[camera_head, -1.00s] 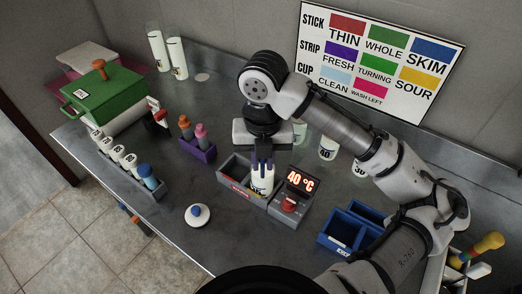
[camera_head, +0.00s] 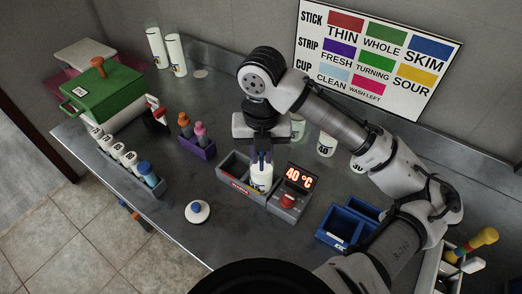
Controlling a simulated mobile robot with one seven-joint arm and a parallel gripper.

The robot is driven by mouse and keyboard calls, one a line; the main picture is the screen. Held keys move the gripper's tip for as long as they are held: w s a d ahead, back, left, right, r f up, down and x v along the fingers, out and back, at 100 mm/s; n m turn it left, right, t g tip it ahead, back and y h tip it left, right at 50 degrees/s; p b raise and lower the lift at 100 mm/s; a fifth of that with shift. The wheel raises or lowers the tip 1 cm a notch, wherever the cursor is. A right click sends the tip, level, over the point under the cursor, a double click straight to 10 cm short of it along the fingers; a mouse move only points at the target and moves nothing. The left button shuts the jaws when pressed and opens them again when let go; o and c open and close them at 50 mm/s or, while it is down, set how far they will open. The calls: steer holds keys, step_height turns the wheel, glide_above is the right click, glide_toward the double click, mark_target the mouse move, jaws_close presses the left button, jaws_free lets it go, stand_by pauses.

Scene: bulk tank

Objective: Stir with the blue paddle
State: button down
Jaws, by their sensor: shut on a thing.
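My gripper (camera_head: 262,157) points straight down just above a white cup (camera_head: 261,181). The cup stands at the right end of a grey open-topped holder, beside the 40 °C display. My gripper is shut on a thin blue thing that looks like the blue paddle. Most of it is hidden by the fingers and the cup, so I cannot see its lower end or how deep it reaches into the cup.
The grey holder (camera_head: 228,172) adjoins the 40 °C unit (camera_head: 298,178). A purple rack (camera_head: 197,149) with orange and pink tops stands left. Blue bins (camera_head: 333,236) are at right. A white lid with a blue knob (camera_head: 197,210) lies in front. A vial rack (camera_head: 130,170) is further left.

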step_height(320, 180, up, 3)
steer(key=p, duration=0.2)
steer(key=shift+r+p, duration=0.15)
steer(key=shift+p, duration=0.25)
steer(key=shift+r, duration=4.1)
